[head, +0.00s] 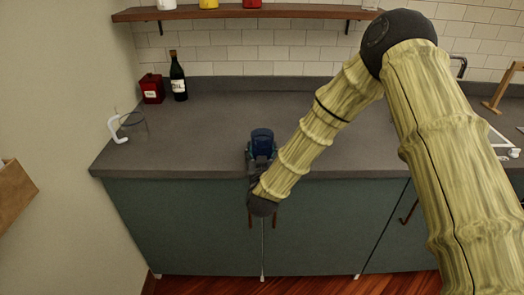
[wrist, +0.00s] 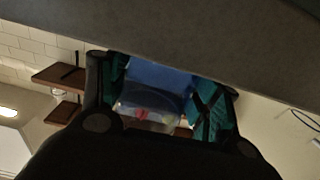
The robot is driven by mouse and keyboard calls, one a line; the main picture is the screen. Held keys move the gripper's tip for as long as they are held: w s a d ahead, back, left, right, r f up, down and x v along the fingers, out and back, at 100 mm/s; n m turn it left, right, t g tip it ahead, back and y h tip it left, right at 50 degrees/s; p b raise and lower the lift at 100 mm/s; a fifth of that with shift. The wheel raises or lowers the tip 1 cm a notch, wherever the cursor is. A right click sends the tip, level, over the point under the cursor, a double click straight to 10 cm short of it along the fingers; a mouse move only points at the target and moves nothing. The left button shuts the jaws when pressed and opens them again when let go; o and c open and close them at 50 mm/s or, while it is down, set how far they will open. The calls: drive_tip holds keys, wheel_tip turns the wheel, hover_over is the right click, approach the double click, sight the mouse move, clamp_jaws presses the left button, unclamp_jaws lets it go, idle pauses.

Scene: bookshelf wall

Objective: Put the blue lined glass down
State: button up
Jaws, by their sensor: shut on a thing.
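The blue lined glass (head: 262,137) is in my gripper (head: 261,155) at the front edge of the grey countertop (head: 210,130) in the head view. In the wrist view, the glass (wrist: 158,88) shows blue and partly clear between the dark fingers with teal pads (wrist: 165,100). My gripper is shut on it. The glass looks about upright in the head view. I cannot tell whether its base touches the counter. The lower part of the glass is hidden by the gripper.
A dark bottle (head: 178,78) and a red canister (head: 152,89) stand at the back left. A clear glass-like item (head: 133,121) and a white hook-shaped object (head: 118,129) are at the left. The counter's middle is clear. A wooden shelf (head: 230,13) runs above.

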drive_tip(key=shift+f, duration=0.15)
drive_tip(key=shift+f, duration=0.15)
drive_tip(key=o, duration=1.1)
drive_tip(key=shift+s, duration=0.3)
drive_tip(key=s+b, duration=0.2)
drive_tip(key=s, duration=0.9)
drive_tip(key=shift+s, duration=0.25)
